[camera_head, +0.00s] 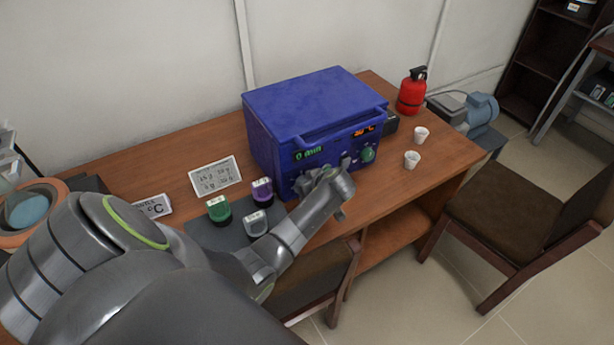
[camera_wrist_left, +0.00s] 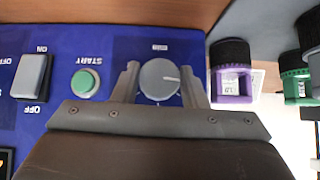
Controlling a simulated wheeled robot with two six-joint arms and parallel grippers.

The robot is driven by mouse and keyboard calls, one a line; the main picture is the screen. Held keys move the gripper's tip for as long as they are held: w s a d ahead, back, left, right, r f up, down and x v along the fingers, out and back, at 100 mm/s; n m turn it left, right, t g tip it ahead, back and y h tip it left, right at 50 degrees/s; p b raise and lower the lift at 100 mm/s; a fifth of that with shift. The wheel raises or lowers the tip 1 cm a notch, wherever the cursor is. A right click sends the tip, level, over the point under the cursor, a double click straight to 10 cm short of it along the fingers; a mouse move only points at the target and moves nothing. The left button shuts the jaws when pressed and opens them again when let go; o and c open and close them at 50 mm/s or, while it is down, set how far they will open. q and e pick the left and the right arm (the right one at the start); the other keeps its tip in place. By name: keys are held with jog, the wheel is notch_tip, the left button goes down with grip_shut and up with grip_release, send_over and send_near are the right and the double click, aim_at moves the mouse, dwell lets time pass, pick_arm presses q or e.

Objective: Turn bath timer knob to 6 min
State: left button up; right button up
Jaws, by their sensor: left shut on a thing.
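The blue bath unit (camera_head: 312,108) stands on the wooden table, with a green display (camera_head: 309,153) and an orange display (camera_head: 364,131) on its front. The green display appears to read 0 min. The grey round timer knob (camera_wrist_left: 159,79) shows upside down in the left wrist view, with a pale pointer line toward the right. My left gripper (camera_wrist_left: 160,72) is shut on the knob, one finger on each side. In the head view my left gripper (camera_head: 322,180) is at the panel's lower left and hides the knob. My right gripper is not in view.
A green START button (camera_wrist_left: 86,82) and a grey ON/OFF switch (camera_wrist_left: 32,76) are beside the knob. Purple (camera_head: 262,192), green (camera_head: 218,209) and grey (camera_head: 255,223) containers stand on a dark mat left of the unit.

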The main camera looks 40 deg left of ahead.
pick_arm(q)
jog(key=o, duration=1)
jog(key=shift+r, duration=0.1)
jog(key=shift+b+v, duration=0.9)
jog(key=shift+v, duration=7.7)
jog(key=shift+s, duration=0.1)
